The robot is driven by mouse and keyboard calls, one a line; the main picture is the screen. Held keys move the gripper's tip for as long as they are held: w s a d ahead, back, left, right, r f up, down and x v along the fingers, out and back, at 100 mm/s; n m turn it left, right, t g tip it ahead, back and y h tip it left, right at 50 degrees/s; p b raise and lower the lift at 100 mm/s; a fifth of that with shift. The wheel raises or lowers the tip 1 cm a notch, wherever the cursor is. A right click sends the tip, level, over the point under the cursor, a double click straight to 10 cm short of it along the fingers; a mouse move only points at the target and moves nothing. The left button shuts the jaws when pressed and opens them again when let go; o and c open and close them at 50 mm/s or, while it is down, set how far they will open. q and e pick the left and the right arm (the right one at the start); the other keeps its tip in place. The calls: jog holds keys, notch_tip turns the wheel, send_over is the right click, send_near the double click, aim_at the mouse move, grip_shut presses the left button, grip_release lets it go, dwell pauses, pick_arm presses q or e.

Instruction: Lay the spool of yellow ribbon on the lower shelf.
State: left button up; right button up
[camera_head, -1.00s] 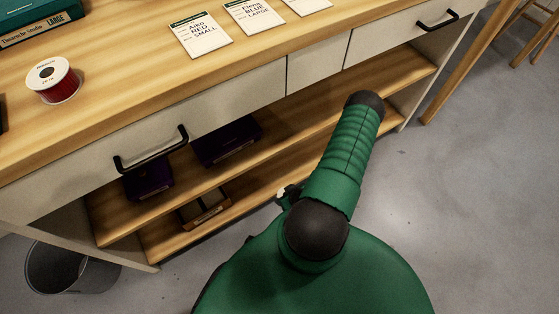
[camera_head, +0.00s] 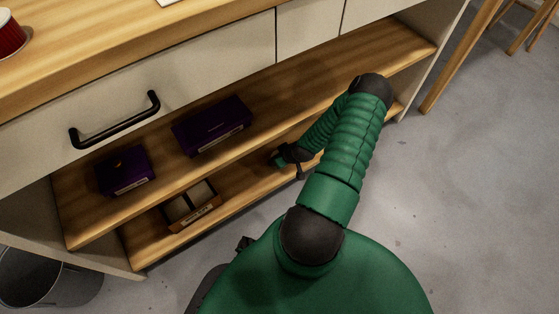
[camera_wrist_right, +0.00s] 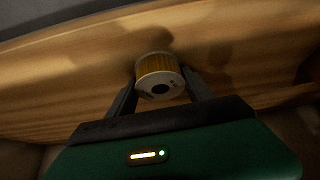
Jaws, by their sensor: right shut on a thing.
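The spool of yellow ribbon (camera_wrist_right: 160,78) has pale ends and a dark centre hole. In the right wrist view it sits between the two fingers of my right gripper (camera_wrist_right: 160,90), which is shut on it. A wooden surface lies behind it; I cannot tell whether they touch. In the head view my right gripper (camera_head: 277,158) is partly hidden by my arm at the shelf opening, near the lower shelf (camera_head: 240,207). The spool cannot be made out there. My left gripper cannot be made out.
The upper shelf (camera_head: 290,115) holds two dark purple boxes (camera_head: 212,126), (camera_head: 124,171). A wooden divided box (camera_head: 190,206) stands on the left of the lower shelf. A drawer handle (camera_head: 115,122) juts out above. A grey bin (camera_head: 45,280) stands at lower left.

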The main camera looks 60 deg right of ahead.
jog(key=o, duration=1.5)
jog(key=p+v, duration=0.7)
jog(key=v, duration=0.5)
jog(key=shift+s+r, duration=0.1)
